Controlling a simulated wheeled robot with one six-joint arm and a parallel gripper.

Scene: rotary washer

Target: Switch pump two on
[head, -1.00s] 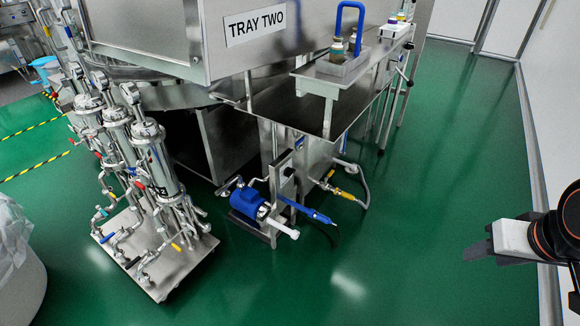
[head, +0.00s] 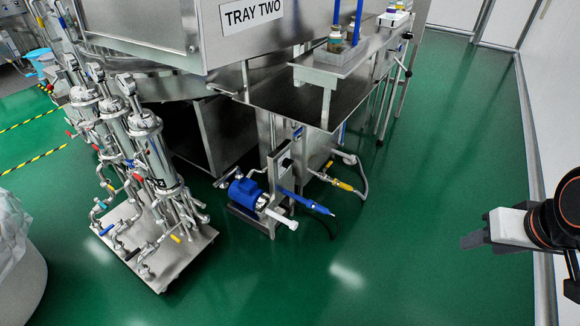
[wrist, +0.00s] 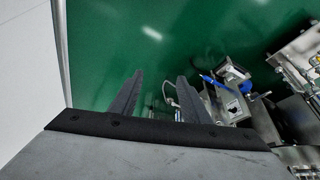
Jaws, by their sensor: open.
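A blue pump motor (head: 246,193) sits on a low metal frame on the floor, in front of the large steel washer. An upright steel plate (head: 279,178) stands beside it and carries a small dark knob or switch (head: 286,164). I cannot read a label that says which pump this is. My gripper (head: 474,241) is at the right of the head view, well apart from the pump. In the wrist view my gripper (wrist: 158,92) has its two fingers apart with nothing held between them. The plate with a dark knob (wrist: 231,107) shows beyond the right finger.
A steel table (head: 300,100) overhangs behind the pump. A hose with a yellow fitting (head: 343,185) lies to its right. A skid of steel cylinders (head: 150,165) stands left. Green floor (head: 400,220) is clear between the pump and the right wall.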

